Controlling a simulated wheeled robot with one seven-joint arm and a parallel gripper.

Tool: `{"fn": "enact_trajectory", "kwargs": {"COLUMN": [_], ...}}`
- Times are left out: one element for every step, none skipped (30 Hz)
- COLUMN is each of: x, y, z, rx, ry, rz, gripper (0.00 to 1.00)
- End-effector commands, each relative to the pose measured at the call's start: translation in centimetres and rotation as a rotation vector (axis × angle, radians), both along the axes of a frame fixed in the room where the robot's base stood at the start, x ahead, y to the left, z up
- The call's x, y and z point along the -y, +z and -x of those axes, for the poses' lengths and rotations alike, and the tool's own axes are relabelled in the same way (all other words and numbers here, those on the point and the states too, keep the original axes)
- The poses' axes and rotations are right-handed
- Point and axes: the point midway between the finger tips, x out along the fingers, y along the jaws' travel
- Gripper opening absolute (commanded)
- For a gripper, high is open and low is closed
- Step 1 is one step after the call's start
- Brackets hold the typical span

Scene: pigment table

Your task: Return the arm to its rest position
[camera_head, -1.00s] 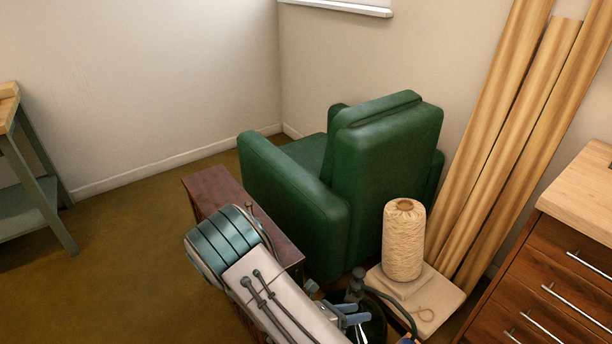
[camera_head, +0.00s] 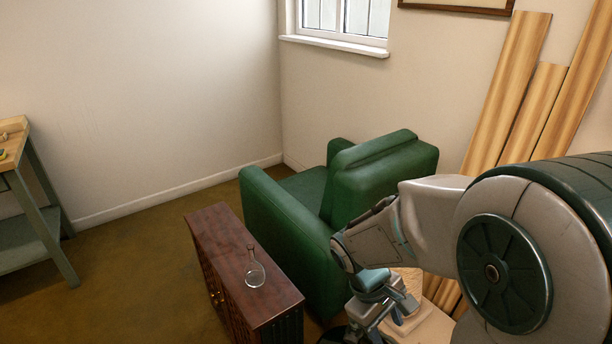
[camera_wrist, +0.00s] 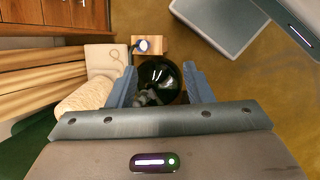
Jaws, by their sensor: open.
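My arm reaches in from the right side of the head view, bent at the elbow, with the forearm in front of the green armchair (camera_head: 384,170). My gripper (camera_wrist: 162,86) shows in the wrist view with its two blue fingers spread apart and nothing held between them. A dark, glossy round object (camera_wrist: 160,72) lies below, in the gap between the fingers; I cannot tell how far below. In the head view the gripper is low, right of the dark wooden cabinet (camera_head: 230,262), and its fingertips are hard to make out.
A clear glass flask (camera_head: 255,272) stands on the cabinet. Pale wooden planks (camera_head: 515,85) lean on the wall. A twine cone (camera_wrist: 84,100) stands near the gripper. A workbench (camera_head: 30,190) is at left. Open brown floor (camera_head: 130,250) lies between workbench and cabinet.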

Motion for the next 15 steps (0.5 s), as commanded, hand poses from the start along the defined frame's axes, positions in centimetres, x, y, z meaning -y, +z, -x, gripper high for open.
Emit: {"fn": "enact_trajectory", "kwargs": {"x": [0.2,0.2,0.2,0.1,0.2,0.2,0.1,0.1,0.1,0.1,0.0,0.0,-0.1,-0.1,-0.2], "y": [1.9,2.6,3.5,4.3,5.0,6.0,6.7,7.4,8.3,8.9,9.5,10.2,10.6,11.1,11.6], "z": [0.4,0.7,1.0,1.3,1.6,1.9,2.2,2.5,2.8,3.0,3.3,3.6,3.8,3.9,4.1], "rx": [0.053,0.081,0.116,0.144,0.17,0.207,0.233,0.259,0.294,0.319,0.342,0.371,0.39,0.409,0.429], "ry": [-0.068,-0.107,-0.158,-0.198,-0.236,-0.287,-0.324,-0.362,-0.409,-0.442,-0.475,-0.514,-0.54,-0.565,-0.592], "rz": [-0.039,-0.06,-0.09,-0.112,-0.133,-0.161,-0.183,-0.204,-0.231,-0.251,-0.27,-0.293,-0.309,-0.324,-0.34], "gripper": [0.46,0.46,0.46,0.46,0.46,0.46,0.46,0.46,0.46,0.46,0.46,0.46,0.46,0.46,0.46]}}
